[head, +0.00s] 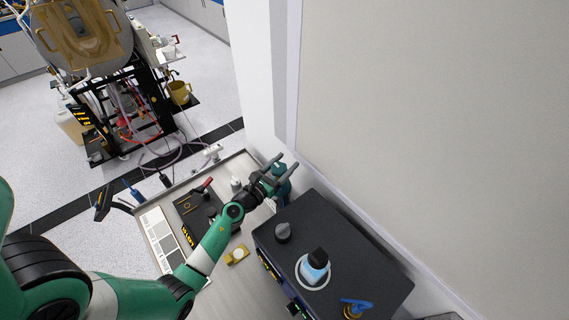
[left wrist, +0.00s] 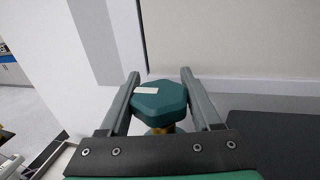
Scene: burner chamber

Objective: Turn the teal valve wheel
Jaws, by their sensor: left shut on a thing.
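The teal valve wheel (left wrist: 160,103) is a chunky knob with angular sides and a small white mark on top. In the left wrist view it sits between the two grey fingers of my left gripper (left wrist: 160,76), above a brass-coloured stem (left wrist: 163,129). The fingers are shut on its sides, and their tips reach past it. In the head view my left gripper (head: 287,162) is at the wall end of the bench, and the teal valve wheel (head: 283,171) shows partly behind its fingers. My right gripper is not in view.
A black box (head: 345,245) stands right of the valve, with a grey knob (head: 283,232), a blue-white bottle (head: 314,268) and a blue-handled item (head: 355,307) on top. The wall (head: 259,90) is close behind. A yellow piece (head: 237,255) lies on the bench.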

